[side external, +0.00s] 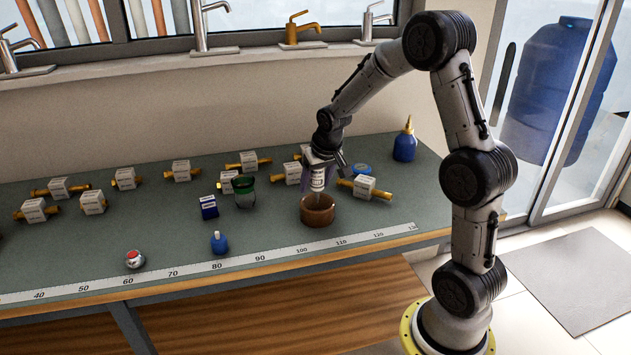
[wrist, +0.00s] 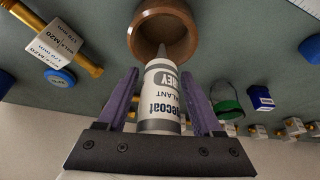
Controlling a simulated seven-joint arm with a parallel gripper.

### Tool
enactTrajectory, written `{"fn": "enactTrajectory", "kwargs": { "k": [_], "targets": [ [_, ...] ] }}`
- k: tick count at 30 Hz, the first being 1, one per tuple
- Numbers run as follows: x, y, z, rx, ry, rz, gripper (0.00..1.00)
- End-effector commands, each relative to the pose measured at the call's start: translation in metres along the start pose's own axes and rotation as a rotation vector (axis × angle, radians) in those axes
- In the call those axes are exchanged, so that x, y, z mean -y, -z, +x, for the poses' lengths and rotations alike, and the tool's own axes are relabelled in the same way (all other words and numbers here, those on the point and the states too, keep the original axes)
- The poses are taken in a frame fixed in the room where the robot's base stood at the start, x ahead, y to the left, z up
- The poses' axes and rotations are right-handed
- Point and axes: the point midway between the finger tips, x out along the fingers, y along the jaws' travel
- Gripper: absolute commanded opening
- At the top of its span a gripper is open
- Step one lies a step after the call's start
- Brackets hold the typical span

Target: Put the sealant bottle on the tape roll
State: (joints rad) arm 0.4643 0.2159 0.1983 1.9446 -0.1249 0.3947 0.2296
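The sealant bottle (wrist: 162,98) is white and grey with a dark-lettered label and a pointed nozzle. My gripper (wrist: 163,92) has its two purple-grey fingers on either side of the bottle and is shut on it. In the side external view the bottle (side external: 318,179) hangs nozzle down from my gripper (side external: 322,170), directly over the tape roll. The tape roll (side external: 317,216) is a brown ring on the bench; it also shows at the top of the wrist view (wrist: 143,38). The nozzle tip is at the roll's opening; I cannot tell if they touch.
A brass fitting with a white tag (side external: 365,187) and a blue round lid (side external: 361,169) lie right of the roll. A green cup (side external: 245,195), blue box (side external: 209,208) and small blue bottle (side external: 219,244) stand left. A yellow-nozzled blue bottle (side external: 405,147) stands behind right.

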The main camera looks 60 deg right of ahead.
Motion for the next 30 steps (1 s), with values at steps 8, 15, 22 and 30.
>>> {"fn": "enactTrajectory", "kwargs": {
  "k": [8,15,22,30],
  "targets": [
    [0.000,0.000,0.000,0.000,0.000,0.000,0.74],
    [0.000,0.002,-0.019,-0.005,0.001,0.001,0.74],
    [0.000,0.003,-0.067,-0.007,0.001,0.000,0.74],
    [0.000,0.002,-0.111,-0.004,0.001,0.001,0.74]
  ]
}}
